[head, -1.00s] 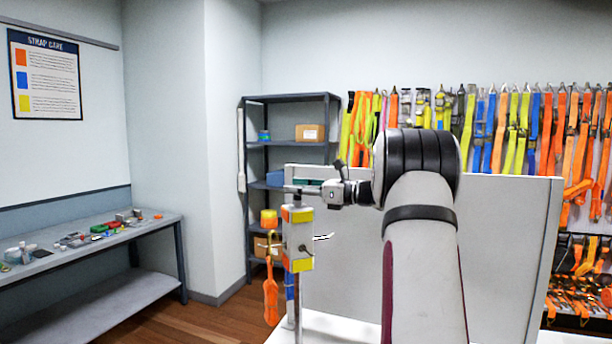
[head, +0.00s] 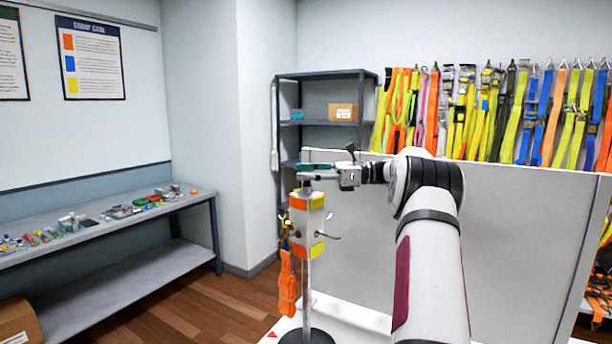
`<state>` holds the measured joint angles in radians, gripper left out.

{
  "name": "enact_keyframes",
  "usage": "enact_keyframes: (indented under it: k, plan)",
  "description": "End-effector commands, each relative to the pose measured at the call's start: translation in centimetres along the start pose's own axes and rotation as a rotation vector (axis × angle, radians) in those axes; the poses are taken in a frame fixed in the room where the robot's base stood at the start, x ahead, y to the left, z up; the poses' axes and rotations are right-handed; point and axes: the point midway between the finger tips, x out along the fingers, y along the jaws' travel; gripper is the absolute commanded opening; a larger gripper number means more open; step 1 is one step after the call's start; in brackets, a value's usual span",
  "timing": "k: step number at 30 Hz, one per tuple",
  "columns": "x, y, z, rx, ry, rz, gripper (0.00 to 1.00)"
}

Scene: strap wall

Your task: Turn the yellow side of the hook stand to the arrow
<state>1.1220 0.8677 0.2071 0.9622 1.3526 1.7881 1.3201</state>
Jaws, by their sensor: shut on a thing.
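The hook stand (head: 307,228) stands upright in the head view, with a white block on a thin pole above a round black base (head: 306,337). The block's right-hand visible side has yellow patches (head: 317,250), and a metal hook sticks out to the right. Its left-hand visible side has orange patches. An orange strap (head: 287,281) hangs from a hook at the left. A red arrow mark (head: 272,335) lies on the white tabletop, left of the base. My gripper (head: 304,176) is shut on the top of the stand; its fingers partly hide that top.
A grey panel (head: 480,245) stands behind the stand and my arm. A dark shelf (head: 322,74) is at the back, and many coloured straps (head: 530,115) hang on the wall at right. A workbench (head: 90,285) with small items is at left.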

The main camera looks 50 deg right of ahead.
Motion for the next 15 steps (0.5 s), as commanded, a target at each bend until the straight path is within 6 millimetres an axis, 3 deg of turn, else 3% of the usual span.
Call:
enact_keyframes:
  k: [13,14,15]
  plan:
    - [0.09,0.06,0.16,-0.002,-0.002,0.008,0.0]
    - [0.09,0.05,0.17,-0.002,-0.002,0.008,0.45]
    - [0.1,0.05,0.17,-0.003,-0.002,0.008,0.54]
